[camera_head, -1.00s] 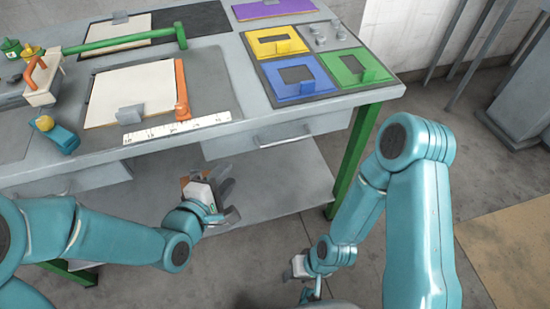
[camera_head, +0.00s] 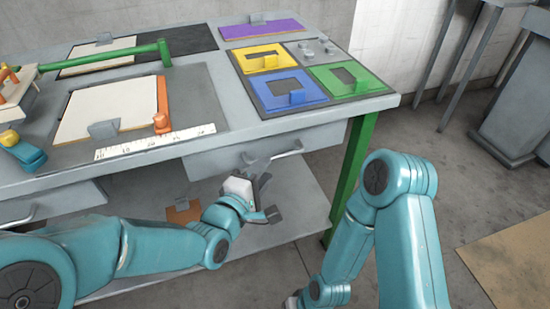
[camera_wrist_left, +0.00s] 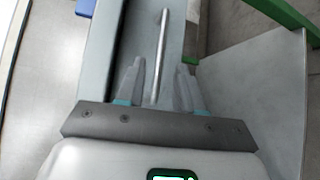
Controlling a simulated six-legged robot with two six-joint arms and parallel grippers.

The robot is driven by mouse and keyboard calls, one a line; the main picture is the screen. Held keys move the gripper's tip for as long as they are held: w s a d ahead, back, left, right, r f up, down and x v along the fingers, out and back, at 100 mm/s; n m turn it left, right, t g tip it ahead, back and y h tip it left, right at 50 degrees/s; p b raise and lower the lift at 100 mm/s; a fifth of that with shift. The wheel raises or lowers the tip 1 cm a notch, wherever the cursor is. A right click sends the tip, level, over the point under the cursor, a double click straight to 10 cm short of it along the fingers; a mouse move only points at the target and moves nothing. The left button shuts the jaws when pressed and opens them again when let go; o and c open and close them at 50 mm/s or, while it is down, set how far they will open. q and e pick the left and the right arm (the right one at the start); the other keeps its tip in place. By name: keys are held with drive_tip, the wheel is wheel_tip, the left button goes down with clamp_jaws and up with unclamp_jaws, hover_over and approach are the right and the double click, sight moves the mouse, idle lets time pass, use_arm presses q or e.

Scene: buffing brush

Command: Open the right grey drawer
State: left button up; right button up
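The right grey drawer (camera_head: 222,161) is under the tabletop's front edge in the camera_head view and looks shut. Its bar handle (camera_head: 286,154) sticks out from the front; it also shows as a pale rod in the left wrist view (camera_wrist_left: 163,40). My left gripper (camera_head: 266,190) is open just below and in front of the handle's left part. In the left wrist view its two fingers (camera_wrist_left: 159,88) stand apart, with the rod lined up between them. I cannot tell whether they touch it. My right arm hangs at the right; its fingers are cut off by the bottom edge.
The grey table (camera_head: 225,118) carries colored frames, a clipboard (camera_head: 105,112) and a ruler (camera_head: 155,142). A green leg (camera_head: 352,180) stands right of the drawer. Another drawer handle (camera_head: 20,218) is at the far left. A lower shelf (camera_head: 300,205) lies beneath.

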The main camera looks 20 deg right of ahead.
sight(274, 159)
use_arm(q)
drive_tip(key=x, duration=0.6)
drive_tip(key=shift+w+d+f, duration=0.1)
drive_tip(key=shift+w+d, duration=0.15)
clamp_jaws()
